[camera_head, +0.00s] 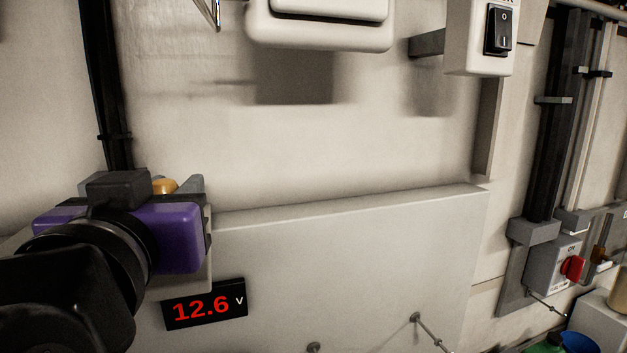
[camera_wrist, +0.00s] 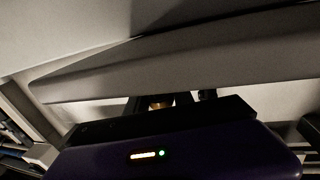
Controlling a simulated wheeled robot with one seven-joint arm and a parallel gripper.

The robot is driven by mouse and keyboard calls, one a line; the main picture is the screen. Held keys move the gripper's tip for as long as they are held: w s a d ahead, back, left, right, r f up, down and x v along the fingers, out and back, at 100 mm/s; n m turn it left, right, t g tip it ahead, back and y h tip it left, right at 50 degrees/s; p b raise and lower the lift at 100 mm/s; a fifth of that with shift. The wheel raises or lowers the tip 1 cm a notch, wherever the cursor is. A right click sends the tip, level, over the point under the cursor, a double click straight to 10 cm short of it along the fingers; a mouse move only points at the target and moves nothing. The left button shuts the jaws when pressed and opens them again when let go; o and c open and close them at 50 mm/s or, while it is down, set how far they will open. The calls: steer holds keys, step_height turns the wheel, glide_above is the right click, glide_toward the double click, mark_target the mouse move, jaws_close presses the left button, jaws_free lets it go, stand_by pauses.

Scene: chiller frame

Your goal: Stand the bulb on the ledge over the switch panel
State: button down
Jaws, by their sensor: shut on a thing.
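My gripper (camera_head: 168,188) is at the left of the head view, at the left end of the pale ledge (camera_head: 370,204). The ledge is the top of a broad box whose front looks like the switch panel (camera_head: 350,270). My gripper is shut on the bulb (camera_head: 164,185), of which only a small golden-orange part shows past the purple gripper body. In the wrist view a bit of the bulb (camera_wrist: 160,101) shows between the dark fingers (camera_wrist: 168,99). The rest of the bulb is hidden. I cannot tell whether its base touches the ledge.
A red 12.6 V display (camera_head: 205,304) is on the box front below my gripper. Metal toggles (camera_head: 416,318) stick out lower down. A white fixture (camera_head: 320,25) and a rocker switch box (camera_head: 480,38) hang above. The ledge right of my gripper is clear.

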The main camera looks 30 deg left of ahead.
steer(key=c, duration=1.1)
jaws_free()
steer(key=shift+r, duration=0.15)
steer(key=shift+s+d, duration=0.2)
steer(key=shift+s, duration=0.05)
steer(key=b+v, duration=0.3)
steer(key=v, duration=0.8)
steer(key=shift+d+b, duration=0.15)
steer(key=shift+b, duration=0.2)
steer(key=shift+s, duration=0.15)
